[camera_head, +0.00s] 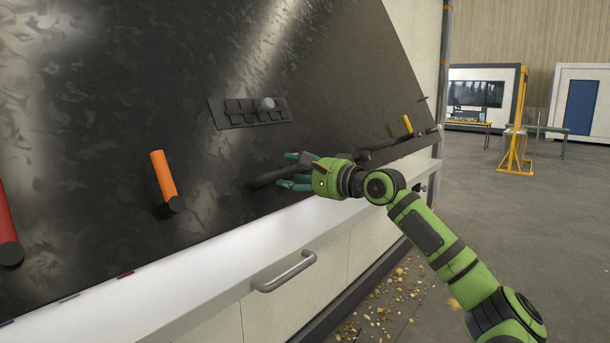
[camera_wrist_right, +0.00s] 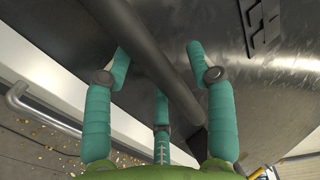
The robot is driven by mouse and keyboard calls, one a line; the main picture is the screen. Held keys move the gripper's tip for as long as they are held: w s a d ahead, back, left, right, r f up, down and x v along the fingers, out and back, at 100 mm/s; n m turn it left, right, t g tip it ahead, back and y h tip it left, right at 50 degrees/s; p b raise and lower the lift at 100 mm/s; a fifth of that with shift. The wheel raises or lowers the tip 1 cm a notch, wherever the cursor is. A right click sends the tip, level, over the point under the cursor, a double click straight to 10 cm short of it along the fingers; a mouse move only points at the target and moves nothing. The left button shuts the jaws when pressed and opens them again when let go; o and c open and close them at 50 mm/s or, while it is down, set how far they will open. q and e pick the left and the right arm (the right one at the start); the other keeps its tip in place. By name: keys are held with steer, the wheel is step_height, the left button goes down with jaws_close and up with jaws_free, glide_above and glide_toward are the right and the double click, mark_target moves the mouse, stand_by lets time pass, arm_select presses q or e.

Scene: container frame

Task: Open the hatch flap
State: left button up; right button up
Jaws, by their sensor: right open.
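The hatch flap (camera_head: 110,90) is a large, dark, glossy panel that fills the left and middle of the head view. It slopes back above a white ledge. A dark bar handle (camera_head: 266,178) runs along its lower part, and it also crosses the right wrist view (camera_wrist_right: 150,50) diagonally. My right gripper (camera_head: 290,170) is at the bar, with its teal fingers open. In the wrist view the bar passes between the fingers (camera_wrist_right: 160,62), which are spread on both sides of it. I cannot tell whether they touch it. My left gripper is not in view.
An orange handle (camera_head: 163,175), a red handle (camera_head: 6,225) and a yellow handle (camera_head: 407,124) stick out from the panel. A dark latch plate (camera_head: 250,112) sits above the bar. The white ledge (camera_head: 200,283) has a grey drawer handle (camera_head: 284,272) below. Open floor lies right.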

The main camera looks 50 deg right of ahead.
steer(key=s+d, duration=0.1)
steer(key=s, duration=1)
steer(key=shift+s+r, duration=0.2)
steer(key=shift+s, duration=0.2)
stand_by(0.3)
